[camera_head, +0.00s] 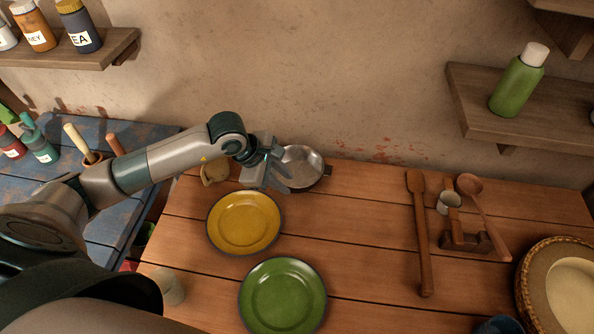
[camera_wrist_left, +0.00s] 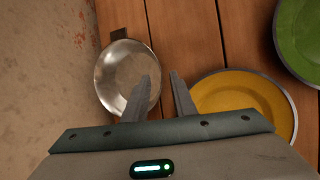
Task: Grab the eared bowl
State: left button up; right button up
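The eared bowl is a round, shiny metal bowl (camera_head: 306,167) near the wall at the back of the wooden table, with a small dark ear on its right side. It also shows in the left wrist view (camera_wrist_left: 118,72), upright and empty. My left gripper (camera_head: 284,178) is at the bowl's left and near side and hides part of it. In the left wrist view its fingers (camera_wrist_left: 160,86) are apart, one over the bowl and one over the wood, with the near rim between their lines. I cannot tell whether they touch it. My right gripper is not in view.
A yellow plate (camera_head: 244,222) and a green plate (camera_head: 283,297) lie in front of the bowl. A tan object (camera_head: 213,172) stands left of the gripper. Wooden utensils (camera_head: 420,230) and a woven basket (camera_head: 530,285) are at right. The wall is close behind.

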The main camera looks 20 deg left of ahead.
aim_at(292, 187)
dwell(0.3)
